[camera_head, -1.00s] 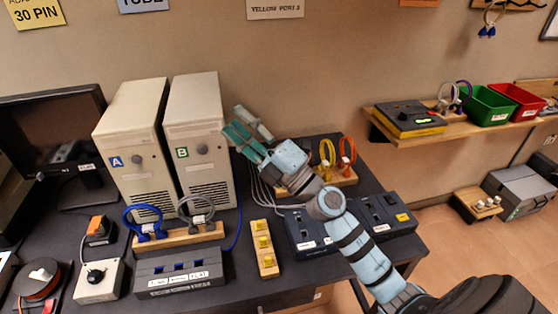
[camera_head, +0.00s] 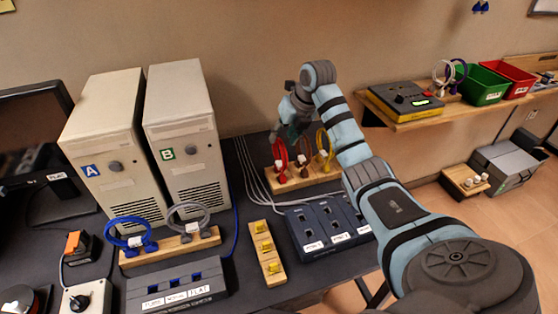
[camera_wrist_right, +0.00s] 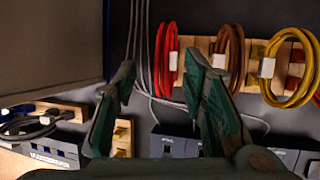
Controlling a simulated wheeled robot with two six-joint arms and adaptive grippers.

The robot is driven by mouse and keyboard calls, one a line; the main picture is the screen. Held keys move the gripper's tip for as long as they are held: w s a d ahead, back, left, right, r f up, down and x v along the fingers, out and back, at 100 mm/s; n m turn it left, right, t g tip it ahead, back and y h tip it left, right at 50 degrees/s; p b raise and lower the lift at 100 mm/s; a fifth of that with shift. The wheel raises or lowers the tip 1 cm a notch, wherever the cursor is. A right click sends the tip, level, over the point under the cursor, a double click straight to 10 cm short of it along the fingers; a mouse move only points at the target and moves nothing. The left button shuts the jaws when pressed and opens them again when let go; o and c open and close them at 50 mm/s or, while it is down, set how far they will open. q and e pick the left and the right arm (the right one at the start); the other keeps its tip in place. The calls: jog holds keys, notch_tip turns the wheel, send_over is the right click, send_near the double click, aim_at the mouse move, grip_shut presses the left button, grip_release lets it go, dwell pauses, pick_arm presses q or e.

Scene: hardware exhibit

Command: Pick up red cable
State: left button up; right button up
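The red cable (camera_head: 280,158) is a looped cable with a white tag, upright at the left end of a wooden rack (camera_head: 287,185). It also shows in the right wrist view (camera_wrist_right: 160,85). My right gripper (camera_head: 292,131) hangs just above the rack, pointing down, and partly covers the cable tops in the head view. In the right wrist view its green fingers (camera_wrist_right: 160,70) are spread and empty, with the red cable beyond the gap, nearer the right finger. I cannot tell the exact distance. My left gripper is not in view.
A brown cable (camera_head: 303,158) and a yellow cable (camera_head: 326,150) stand close right of the red one. Tower B (camera_head: 182,130) is to the left, with thin grey wires (camera_head: 248,172) between. A dark port box (camera_head: 318,228) sits in front of the rack.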

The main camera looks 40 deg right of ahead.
aim_at(281, 141)
jog(key=x, duration=0.4)
jog(key=shift+s+d+f, duration=0.1)
jog(key=shift+f, duration=0.1)
grip_shut()
jog(key=shift+r, duration=0.1)
